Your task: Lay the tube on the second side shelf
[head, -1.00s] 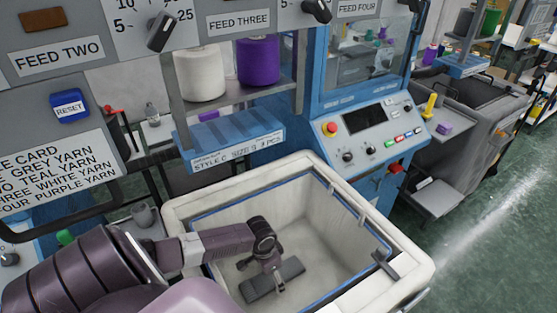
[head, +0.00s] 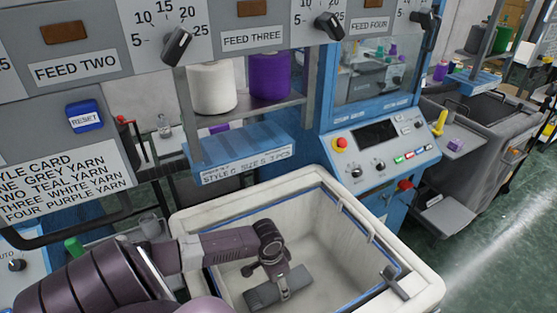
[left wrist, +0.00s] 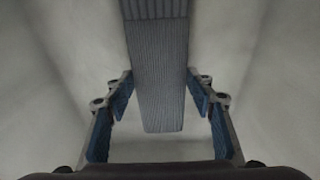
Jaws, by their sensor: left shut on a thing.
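A grey ribbed knitted tube (head: 292,279) lies low inside the white bin (head: 432,281). My left gripper (head: 280,283) reaches down into the bin and is shut on the tube. In the left wrist view, the tube (left wrist: 160,90) runs lengthwise between the two blue-padded fingers of my left gripper (left wrist: 163,100). Two small grey side shelves stick out right of the blue machine: an upper one (head: 463,152) with a yellow item and a purple block, and a lower one (head: 447,218). I cannot tell which is the second. My right gripper is out of view.
The bin's rim and walls surround my left gripper. A blue tray (head: 240,148) with a style label sits behind the bin, below white (head: 212,88) and purple (head: 269,76) yarn cones. The blue machine's control panel (head: 385,145) is close to the right. Green floor is open at right.

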